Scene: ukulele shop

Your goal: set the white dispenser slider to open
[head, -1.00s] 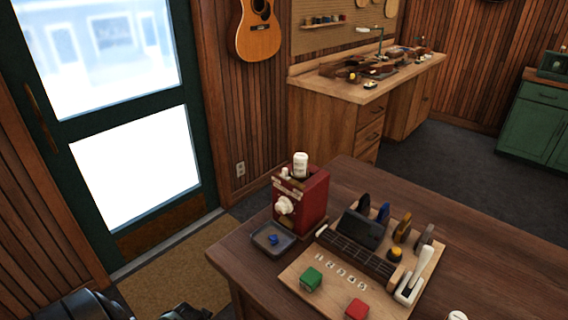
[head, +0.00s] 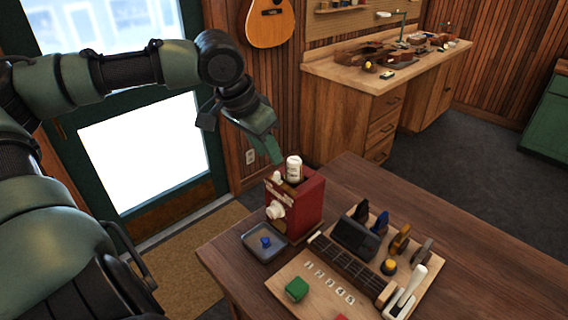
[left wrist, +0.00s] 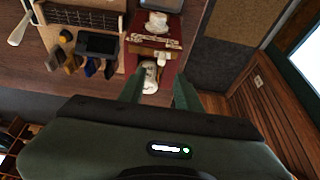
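The red dispenser (head: 308,206) stands at the table's far left corner, with a white round knob (head: 275,210) on its front. A small white tab, which looks like the slider (head: 277,176), stands on top beside a white labelled bottle (head: 293,168). I cannot read its setting. My left gripper (head: 270,148) is above and behind the dispenser, pointing down. In the left wrist view its two fingers (left wrist: 160,90) are apart, with the dispenser's red top (left wrist: 172,62) and the white bottle (left wrist: 149,78) beyond them. Nothing is seen held. My right gripper is out of view.
A grey tray (head: 257,252) with a blue piece lies in front of the dispenser. To the right is a wooden board (head: 280,284) with a fretboard, upright picks, a dark screen, a green block and a white lever (head: 408,288). The table's right side is clear.

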